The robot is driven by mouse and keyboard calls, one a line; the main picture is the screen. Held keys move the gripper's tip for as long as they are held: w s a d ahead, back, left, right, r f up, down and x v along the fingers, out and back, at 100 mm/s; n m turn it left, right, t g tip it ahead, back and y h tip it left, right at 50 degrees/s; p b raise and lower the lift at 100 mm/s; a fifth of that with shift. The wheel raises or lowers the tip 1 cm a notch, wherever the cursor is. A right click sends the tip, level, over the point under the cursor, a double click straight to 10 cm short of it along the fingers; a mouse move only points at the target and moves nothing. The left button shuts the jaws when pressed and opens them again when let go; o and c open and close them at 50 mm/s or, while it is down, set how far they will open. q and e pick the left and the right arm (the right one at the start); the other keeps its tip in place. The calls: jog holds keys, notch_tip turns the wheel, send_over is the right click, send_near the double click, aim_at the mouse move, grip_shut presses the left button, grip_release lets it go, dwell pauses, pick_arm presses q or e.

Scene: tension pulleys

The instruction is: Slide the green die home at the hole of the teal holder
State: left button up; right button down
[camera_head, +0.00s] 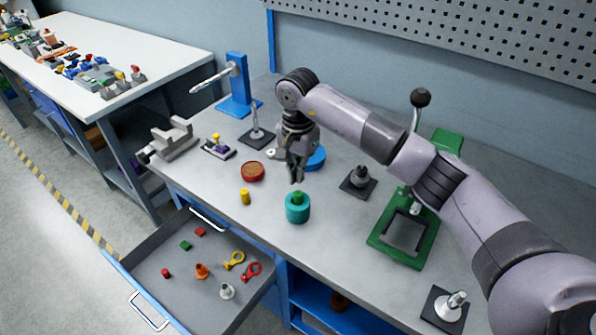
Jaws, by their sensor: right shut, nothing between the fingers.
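The teal holder (297,210), a short cylinder, stands upright on the grey workbench near its front edge. The green die (297,197) shows at the holder's top, in or on its hole. How deep it sits is hard to tell from here. My right gripper (297,179) points down just above the die, with its fingers shut and nothing between them. A small gap seems to lie between the fingertips and the die. My left gripper is not in view.
A yellow cylinder (245,197) and a red round dish (253,171) stand left of the holder. An open drawer (175,285) with small parts juts out at front left.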

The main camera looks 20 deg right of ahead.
aim_at(298, 194)
jog(key=shift+f+b, duration=0.55)
jog(key=shift+f, duration=0.1)
jog(key=shift+f+b, duration=0.7)
jog(key=shift+f, duration=0.15)
jog(key=shift+f+b, duration=0.9)
jog(key=shift+f, duration=0.15)
jog(key=shift+s, duration=0.15)
jog(key=shift+r, duration=0.1)
notch_tip(298, 194, up, 8)
jog(key=p, duration=0.3)
jog(key=shift+p, duration=0.3)
